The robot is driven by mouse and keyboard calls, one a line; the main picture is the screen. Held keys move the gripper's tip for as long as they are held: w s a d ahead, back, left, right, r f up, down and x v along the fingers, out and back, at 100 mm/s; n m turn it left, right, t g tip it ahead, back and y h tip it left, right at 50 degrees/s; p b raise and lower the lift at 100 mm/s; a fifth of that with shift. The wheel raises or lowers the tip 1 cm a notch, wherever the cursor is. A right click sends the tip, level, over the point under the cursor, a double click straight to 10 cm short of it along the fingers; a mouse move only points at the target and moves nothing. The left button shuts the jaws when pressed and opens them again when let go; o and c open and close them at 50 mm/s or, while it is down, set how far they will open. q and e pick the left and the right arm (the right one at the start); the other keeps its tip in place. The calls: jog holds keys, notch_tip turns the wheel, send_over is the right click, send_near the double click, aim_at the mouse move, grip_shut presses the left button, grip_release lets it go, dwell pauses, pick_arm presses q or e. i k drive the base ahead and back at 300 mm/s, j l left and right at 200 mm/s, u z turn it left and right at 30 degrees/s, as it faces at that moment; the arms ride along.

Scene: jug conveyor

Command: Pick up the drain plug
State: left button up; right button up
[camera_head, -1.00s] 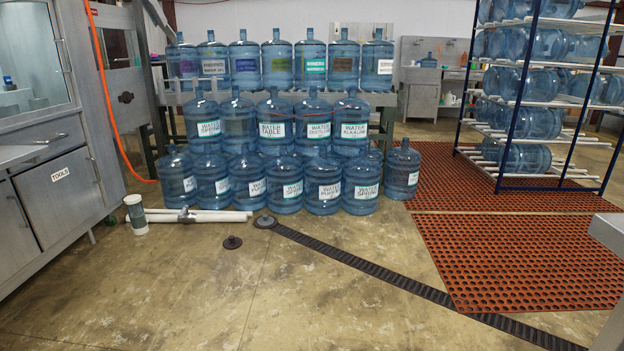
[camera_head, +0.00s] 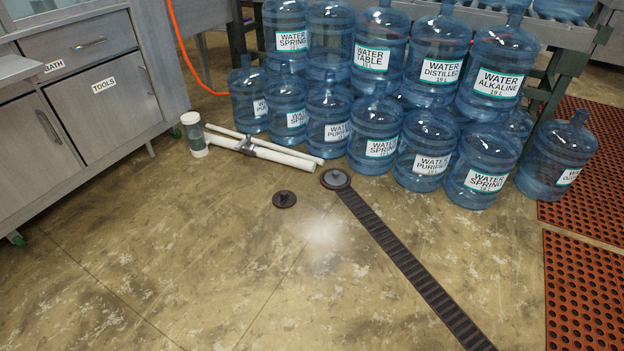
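The drain plug (camera_head: 284,199) is a small dark round disc with a knob on top. It lies flat on the stained concrete floor, left of and apart from the round end (camera_head: 336,180) of the dark drain channel (camera_head: 405,260). Neither of my grippers shows in the head view.
White pipes (camera_head: 270,152) with a dark fitting and a white-and-green container (camera_head: 195,134) are on the floor behind the plug. Stacked blue water jugs (camera_head: 375,135) stand behind the drain. A grey cabinet (camera_head: 100,100) is at left, orange mats (camera_head: 575,290) at right. Floor in front is clear.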

aim_at(334, 178)
jog(key=i+l, duration=0.1)
jog(key=l, duration=0.3)
jog(key=i+l+u, duration=0.1)
jog(key=l, duration=0.3)
jog(key=i+u, duration=0.25)
jog(key=u, duration=0.15)
jog(key=i+l+u, duration=0.2)
jog(key=u, duration=0.2)
